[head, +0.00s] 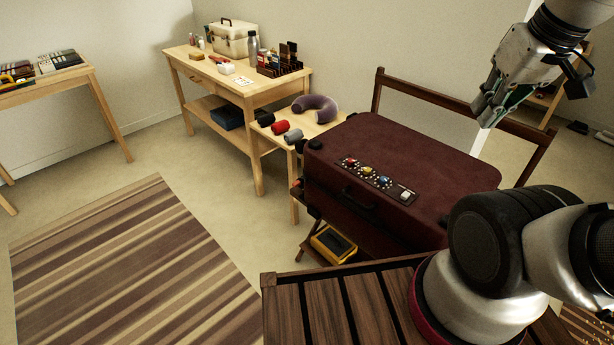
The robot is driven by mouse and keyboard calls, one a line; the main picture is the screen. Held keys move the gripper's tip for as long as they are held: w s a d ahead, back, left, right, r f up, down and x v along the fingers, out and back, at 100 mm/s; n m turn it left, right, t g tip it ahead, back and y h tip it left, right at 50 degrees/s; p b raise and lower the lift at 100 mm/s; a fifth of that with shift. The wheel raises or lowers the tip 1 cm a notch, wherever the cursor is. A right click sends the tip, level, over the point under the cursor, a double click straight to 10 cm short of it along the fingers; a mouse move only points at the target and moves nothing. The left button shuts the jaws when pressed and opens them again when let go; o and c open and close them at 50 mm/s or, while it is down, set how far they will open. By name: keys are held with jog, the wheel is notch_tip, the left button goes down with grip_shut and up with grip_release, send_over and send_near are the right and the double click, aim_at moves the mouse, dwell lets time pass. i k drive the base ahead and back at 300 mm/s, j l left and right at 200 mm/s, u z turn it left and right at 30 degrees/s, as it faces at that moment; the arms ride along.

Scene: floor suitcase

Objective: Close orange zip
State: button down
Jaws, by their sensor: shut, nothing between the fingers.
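A dark maroon suitcase (440,180) lies flat and closed on a wooden rack in the head view. A dark strip (373,178) on its top carries several small coloured pieces, among them red, blue and yellow ones, and a pale one at its right end. I cannot make out an orange zip at this size. The handle (358,200) is on the suitcase's front side. My gripper (484,112) is shut and empty, up and to the right, above the suitcase's far right part and apart from it.
The rack's rail (440,100) rises behind the suitcase. A small table with a purple neck pillow (316,106) and rolled items stands to the left. A workbench (236,85) stands farther back. The striped rug (120,265) is clear.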

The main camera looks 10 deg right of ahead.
aim_at(297, 183)
jog(key=j+z, duration=0.3)
jog(key=j, duration=1)
jog(key=k+l, duration=0.15)
jog(key=l, duration=0.25)
jog(key=k+l, duration=0.15)
jog(key=l, duration=0.25)
jog(key=k+l, duration=0.15)
jog(key=l, duration=0.3)
jog(key=k+l, duration=0.15)
jog(key=l, duration=0.25)
jog(key=i+j, duration=0.15)
jog(key=j, duration=0.2)
jog(key=i+j, duration=0.15)
jog(key=j, duration=0.15)
jog(key=i+j, duration=0.1)
jog(key=j, duration=0.25)
jog(key=i+j, duration=0.15)
jog(key=j, duration=0.2)
jog(key=i+j, duration=0.15)
jog(key=j, duration=0.15)
jog(key=i+l+u, duration=0.15)
jog(key=l+u, duration=0.15)
jog(key=l, duration=0.2)
